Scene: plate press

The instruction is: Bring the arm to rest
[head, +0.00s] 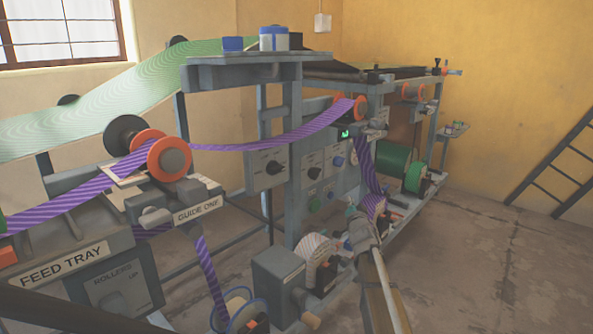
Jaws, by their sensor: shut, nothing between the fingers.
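My arm (382,296) rises from the lower edge of the head view, right of the middle. My gripper (358,222) is at its far end, small in the picture, and is shut and empty. In the picture it overlaps the lower part of the press frame, close to the hanging purple striped web (368,165). I cannot tell whether it touches anything there.
The press fills the left and middle, with a feed tray (66,262), a guide marked GUIDE ONE (198,211), a grey box (283,280) and a green roll (393,163). A ladder (565,170) leans at the right. The floor (500,255) at right is clear.

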